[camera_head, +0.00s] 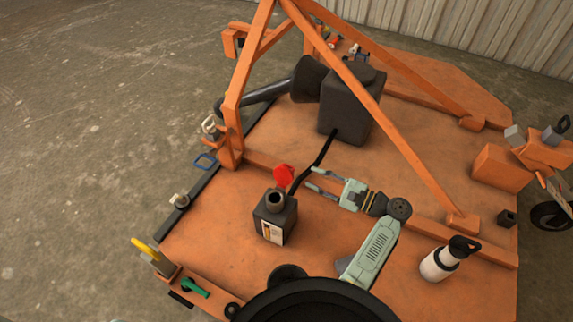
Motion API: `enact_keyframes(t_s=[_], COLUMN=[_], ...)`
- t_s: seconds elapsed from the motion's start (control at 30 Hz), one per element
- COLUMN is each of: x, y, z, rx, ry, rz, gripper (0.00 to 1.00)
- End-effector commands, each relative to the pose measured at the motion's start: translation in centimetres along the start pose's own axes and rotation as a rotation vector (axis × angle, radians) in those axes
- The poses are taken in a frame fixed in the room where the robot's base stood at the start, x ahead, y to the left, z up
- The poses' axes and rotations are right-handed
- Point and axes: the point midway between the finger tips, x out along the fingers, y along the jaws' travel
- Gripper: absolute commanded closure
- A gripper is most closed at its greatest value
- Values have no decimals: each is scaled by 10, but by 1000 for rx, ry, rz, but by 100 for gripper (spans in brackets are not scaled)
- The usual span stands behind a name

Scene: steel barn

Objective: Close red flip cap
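The red flip cap (283,175) stands raised beside the open neck (274,199) of a small dark box-shaped container (272,228) with a label on its front. The container stands upright on the orange deck. My gripper (312,179) reaches in from the right, with its two light-grey fingers apart and pointing at the cap's right side. The fingers look empty. A small gap shows between the fingertips and the cap, though their exact depth is hard to tell. The cap's hinge is not clear.
A black hose (314,166) runs behind the cap to a large dark tank (351,103). Orange frame bars (400,143) slant above the deck (240,262) on the right. A white bottle with a black top (437,264) stands right of my arm. Deck left of the container is clear.

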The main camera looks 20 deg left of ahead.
Motion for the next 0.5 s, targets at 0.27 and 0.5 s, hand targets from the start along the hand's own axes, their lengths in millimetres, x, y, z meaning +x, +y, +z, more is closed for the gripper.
enact_keyframes(t_s=[0.27, 0.5], x=[48, 88], y=[0, 0], z=[2, 1], rx=[0, -1], ry=[-4, -2], rz=[5, 3], gripper=[71, 71])
